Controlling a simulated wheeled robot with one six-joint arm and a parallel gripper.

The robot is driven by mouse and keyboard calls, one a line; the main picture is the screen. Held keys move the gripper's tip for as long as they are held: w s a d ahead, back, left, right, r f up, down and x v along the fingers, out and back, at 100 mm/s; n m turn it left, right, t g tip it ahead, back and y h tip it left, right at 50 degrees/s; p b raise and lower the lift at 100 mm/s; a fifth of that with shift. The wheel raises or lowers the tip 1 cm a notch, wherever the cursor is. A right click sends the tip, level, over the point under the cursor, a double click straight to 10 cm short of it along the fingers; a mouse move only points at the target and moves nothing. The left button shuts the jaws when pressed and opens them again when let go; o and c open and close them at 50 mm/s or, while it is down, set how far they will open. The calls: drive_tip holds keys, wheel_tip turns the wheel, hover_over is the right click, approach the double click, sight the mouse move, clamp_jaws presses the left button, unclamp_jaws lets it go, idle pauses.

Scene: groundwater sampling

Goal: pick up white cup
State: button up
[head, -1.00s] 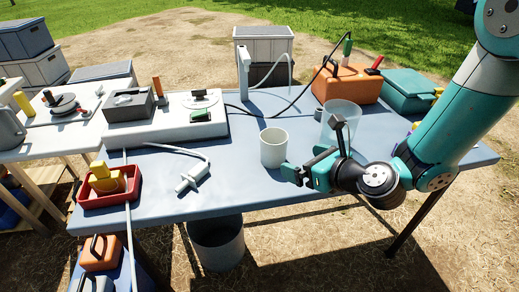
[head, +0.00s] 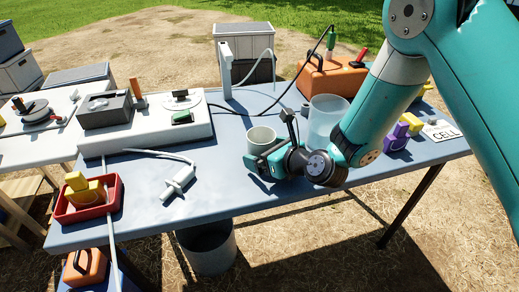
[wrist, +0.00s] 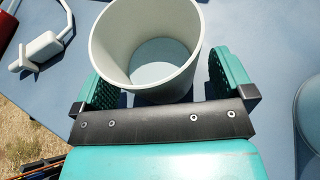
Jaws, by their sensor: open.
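The white cup (head: 262,137) stands upright and empty on the blue table (head: 240,200), near its front middle. In the wrist view the cup (wrist: 146,75) stands between the two teal fingers of my gripper (wrist: 157,85). The fingers are open, one on each side of the cup's near part, and a gap shows beside the right finger. In the head view my gripper (head: 262,160) is at the cup's near side and hides its lower part. Whether a finger touches the cup I cannot tell.
A translucent beaker (head: 326,118) stands right of the cup, close to my arm. A white tube with a nozzle (head: 180,180) lies to the left, beside a red tray (head: 88,208). An orange case (head: 332,78) stands behind. A bucket (head: 208,245) is below the table.

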drive_tip(key=shift+a, duration=0.1)
drive_tip(key=c, duration=1.1)
drive_tip(key=shift+o, duration=0.2)
drive_tip(key=shift+r, duration=0.15)
